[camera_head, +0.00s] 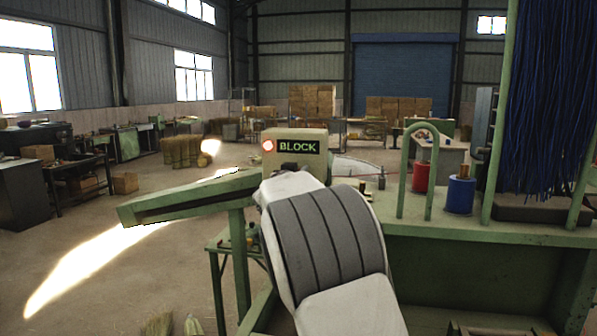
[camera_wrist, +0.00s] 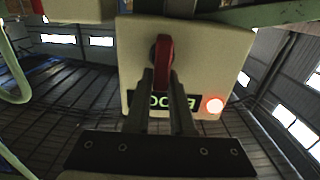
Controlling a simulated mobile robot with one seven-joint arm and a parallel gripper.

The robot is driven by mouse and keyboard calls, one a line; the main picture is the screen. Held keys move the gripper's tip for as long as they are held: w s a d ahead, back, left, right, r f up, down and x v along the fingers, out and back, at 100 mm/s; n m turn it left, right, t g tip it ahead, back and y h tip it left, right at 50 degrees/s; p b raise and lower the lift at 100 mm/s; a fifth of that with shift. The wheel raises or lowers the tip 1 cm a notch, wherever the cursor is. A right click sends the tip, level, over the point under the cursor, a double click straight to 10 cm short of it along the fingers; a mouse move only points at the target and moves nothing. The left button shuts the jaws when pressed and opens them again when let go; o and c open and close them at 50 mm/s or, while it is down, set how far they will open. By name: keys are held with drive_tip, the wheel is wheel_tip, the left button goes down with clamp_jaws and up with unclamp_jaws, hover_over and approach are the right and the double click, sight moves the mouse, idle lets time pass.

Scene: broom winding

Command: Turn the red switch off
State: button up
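The control box (camera_head: 294,152) with a green-lettered BLOCK label (camera_head: 298,147) and a lit red lamp (camera_head: 268,146) stands beyond my arm in the head view. In the wrist view the same box (camera_wrist: 205,50) appears upside down, with its lamp (camera_wrist: 213,105) glowing. The red switch (camera_wrist: 165,60) is on that face, its handle pointing toward my gripper. My gripper (camera_wrist: 162,80) has its two dark fingertips on either side of the handle's end. Whether they press on it cannot be told. The fingers cover part of the label. The head view hides the switch.
A green machine frame (camera_head: 470,232) runs right of my arm, with a green hoop (camera_head: 421,165), a red spool (camera_head: 420,177), a blue spool (camera_head: 460,195) and hanging blue bristles (camera_head: 545,80). A sloping green beam (camera_head: 175,200) extends left of the box. Open floor lies further left.

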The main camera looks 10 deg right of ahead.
clamp_jaws()
drive_tip(key=shift+m, duration=0.3)
drive_tip(key=m+b, duration=0.2)
drive_tip(key=m, duration=0.2)
drive_tip(key=d+f+m+b, duration=0.1)
drive_tip(key=m+b, duration=0.1)
drive_tip(key=m, duration=0.3)
drive_tip(key=s+d+f+m+b, duration=0.1)
drive_tip(key=m+b, duration=0.1)
drive_tip(key=m, duration=0.3)
drive_tip(key=shift+d+b, duration=0.1)
drive_tip(key=shift+b, duration=0.25)
drive_tip(key=shift+f+m+b, duration=0.15)
drive_tip(key=shift+m+b, duration=0.3)
drive_tip(key=shift+m, duration=0.35)
drive_tip(key=shift+f+m+b, duration=0.15)
drive_tip(key=shift+m+b, duration=0.3)
drive_tip(key=shift+m, duration=0.65)
drive_tip(key=o, duration=0.5)
unclamp_jaws()
